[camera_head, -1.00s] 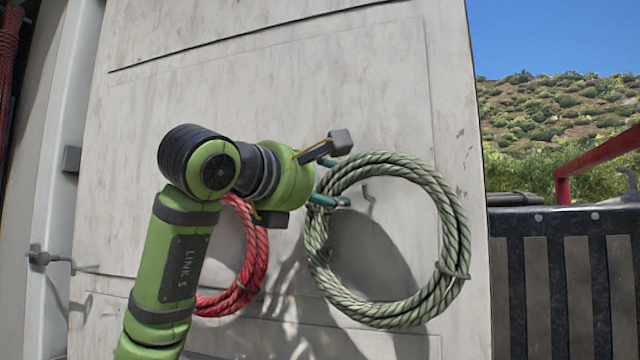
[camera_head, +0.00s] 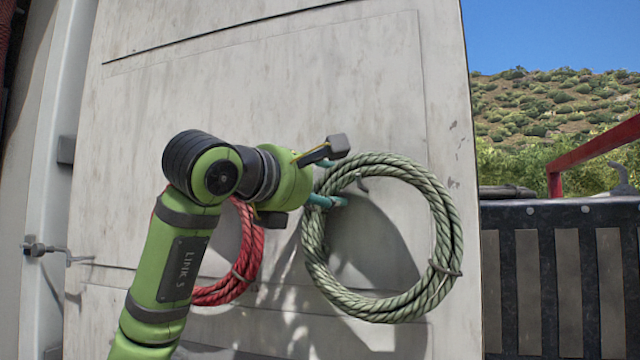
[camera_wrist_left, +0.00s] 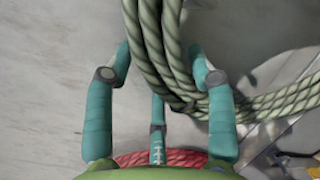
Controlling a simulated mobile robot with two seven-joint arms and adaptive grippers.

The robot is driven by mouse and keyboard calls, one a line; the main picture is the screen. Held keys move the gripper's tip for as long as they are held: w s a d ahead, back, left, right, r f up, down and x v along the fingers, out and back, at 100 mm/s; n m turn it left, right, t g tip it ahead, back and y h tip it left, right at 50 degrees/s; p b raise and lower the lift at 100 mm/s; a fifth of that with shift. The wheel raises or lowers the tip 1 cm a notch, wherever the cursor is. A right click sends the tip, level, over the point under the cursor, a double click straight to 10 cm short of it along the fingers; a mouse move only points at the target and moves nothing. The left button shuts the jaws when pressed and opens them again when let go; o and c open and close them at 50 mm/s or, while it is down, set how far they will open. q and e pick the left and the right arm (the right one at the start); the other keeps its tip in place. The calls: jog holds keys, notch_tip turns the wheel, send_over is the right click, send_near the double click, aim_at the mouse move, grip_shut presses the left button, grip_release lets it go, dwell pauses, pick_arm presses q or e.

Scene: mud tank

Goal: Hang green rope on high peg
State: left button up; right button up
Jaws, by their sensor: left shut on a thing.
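The green rope (camera_head: 447,225) is a coiled loop, upright in front of the pale wall panel (camera_head: 280,75). My left gripper (camera_head: 332,182) has teal fingers and is shut on the upper left of the coil. In the left wrist view, the rope (camera_wrist_left: 160,55) passes between the fingers of the gripper (camera_wrist_left: 160,68). My right gripper is not in view.
A red rope coil (camera_head: 242,270) hangs against the panel, partly behind my left arm. A metal hook (camera_head: 45,249) sticks out at the far left. A dark slatted barrier (camera_head: 560,275) and a red rail (camera_head: 595,150) stand at the right. The upper panel is clear.

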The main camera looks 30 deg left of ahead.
pick_arm(q)
jog(key=shift+w+f, duration=0.15)
jog(key=shift+f, duration=0.1)
